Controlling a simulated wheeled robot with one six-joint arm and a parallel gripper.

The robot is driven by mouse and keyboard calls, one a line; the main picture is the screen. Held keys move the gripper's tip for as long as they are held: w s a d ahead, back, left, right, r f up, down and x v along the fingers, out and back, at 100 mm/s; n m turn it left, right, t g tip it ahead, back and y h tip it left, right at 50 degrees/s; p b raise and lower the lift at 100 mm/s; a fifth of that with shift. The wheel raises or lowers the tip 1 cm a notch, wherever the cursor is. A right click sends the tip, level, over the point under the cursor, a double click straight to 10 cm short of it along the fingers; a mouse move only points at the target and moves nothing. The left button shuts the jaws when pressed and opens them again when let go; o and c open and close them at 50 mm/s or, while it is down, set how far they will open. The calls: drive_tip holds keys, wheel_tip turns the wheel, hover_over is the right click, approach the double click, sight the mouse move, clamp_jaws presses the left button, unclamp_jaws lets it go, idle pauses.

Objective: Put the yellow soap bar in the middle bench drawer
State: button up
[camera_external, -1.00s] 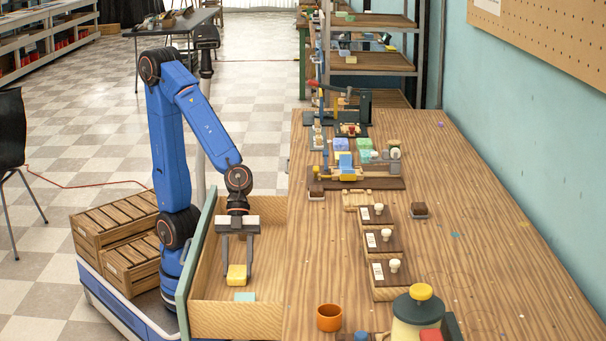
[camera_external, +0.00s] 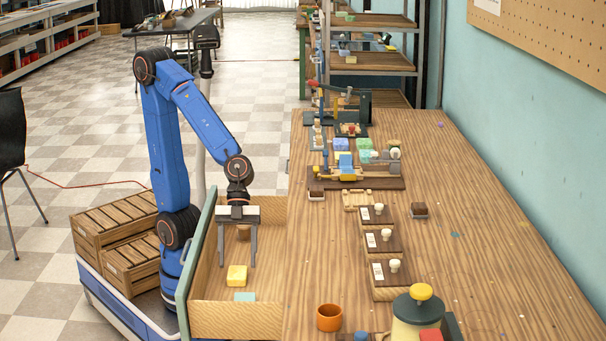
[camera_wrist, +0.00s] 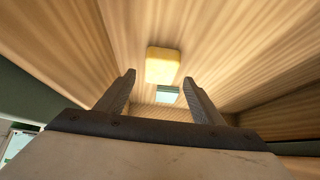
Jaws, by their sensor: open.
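The yellow soap bar (camera_external: 236,276) lies on the floor of the open bench drawer (camera_external: 236,320), toward its near end. It also shows in the wrist view (camera_wrist: 163,65), beyond my fingertips and apart from them. My gripper (camera_external: 237,265) is open and empty, with its fingers pointing down inside the drawer. In the wrist view its two fingers (camera_wrist: 158,82) are spread wide, with nothing between them.
A pale teal bar (camera_external: 245,297) lies in the drawer beside the yellow soap. A small brown block (camera_external: 243,232) lies farther back in it. The bench top (camera_external: 480,240) holds an orange cup (camera_external: 329,318), stamps and a press. The drawer walls stand close around my fingers.

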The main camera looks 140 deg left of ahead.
sight(237, 272)
drive_tip(key=v, duration=0.9)
drive_tip(key=x, duration=1.1)
drive_tip(key=shift+d+f, duration=0.1)
drive_tip(key=shift+f, duration=0.1)
drive_tip(key=shift+w+f, duration=0.15)
drive_tip(key=shift+f, duration=0.15)
drive_tip(key=shift+r, duration=0.2)
